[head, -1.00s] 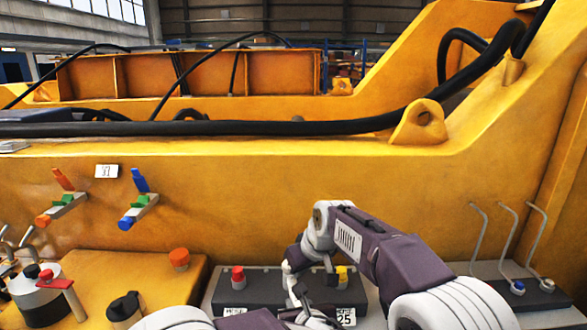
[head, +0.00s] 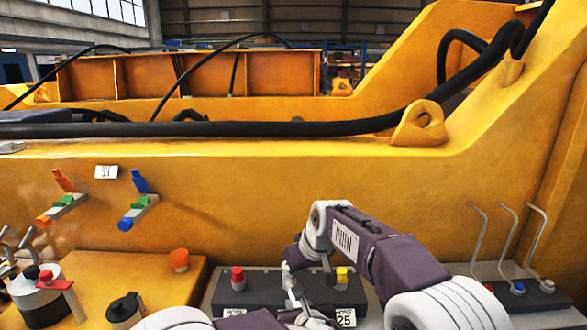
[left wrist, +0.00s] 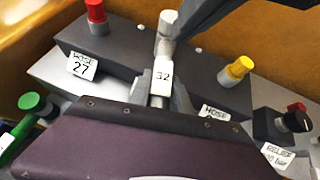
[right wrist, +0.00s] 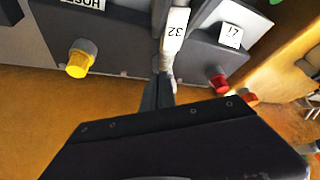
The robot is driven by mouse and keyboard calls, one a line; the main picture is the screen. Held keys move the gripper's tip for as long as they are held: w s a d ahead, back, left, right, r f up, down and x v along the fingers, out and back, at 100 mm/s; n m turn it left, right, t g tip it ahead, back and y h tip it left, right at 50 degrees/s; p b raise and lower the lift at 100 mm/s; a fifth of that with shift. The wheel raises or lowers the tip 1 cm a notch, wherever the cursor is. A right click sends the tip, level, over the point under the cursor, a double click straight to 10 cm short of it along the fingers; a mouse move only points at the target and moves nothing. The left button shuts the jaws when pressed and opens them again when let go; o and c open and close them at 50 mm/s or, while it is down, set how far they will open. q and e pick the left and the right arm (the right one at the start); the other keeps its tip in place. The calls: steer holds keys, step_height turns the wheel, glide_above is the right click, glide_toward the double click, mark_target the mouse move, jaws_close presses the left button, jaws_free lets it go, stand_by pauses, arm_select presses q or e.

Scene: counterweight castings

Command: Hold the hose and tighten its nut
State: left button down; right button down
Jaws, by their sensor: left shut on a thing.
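A pale fitting with a white tag marked 32 (left wrist: 163,76) stands between my grippers; the tag also shows in the right wrist view (right wrist: 175,30). My left gripper (left wrist: 158,98) is shut around the piece just below the tag, which I take to be the hose. A silver cylindrical end (left wrist: 166,24), perhaps the nut, shows above the tag. My right gripper (right wrist: 162,95) reaches the same piece from the other side, its fingers close together. Whether they grip the nut is hidden. In the head view both grippers meet low in the middle, mostly hidden by the arms.
A dark block (head: 258,289) carries a red cap (head: 238,277) and a yellow cap (head: 341,275), with hose labels. The yellow machine wall rises behind. Orange and blue levers (head: 140,181) stick out at left. Bent metal rods (head: 508,235) stand at right.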

arm_select(q)
steer(key=shift+d, duration=0.15)
arm_select(e)
steer(key=shift+a, duration=0.3)
steer(key=shift+s, duration=0.15)
steer(key=shift+s+d, duration=0.15)
steer(key=shift+s, duration=0.1)
step_height(320, 180, up, 6)
stand_by(0.5)
steer(key=shift+d, duration=0.1)
arm_select(q)
steer(key=c, duration=1.1)
jaws_free()
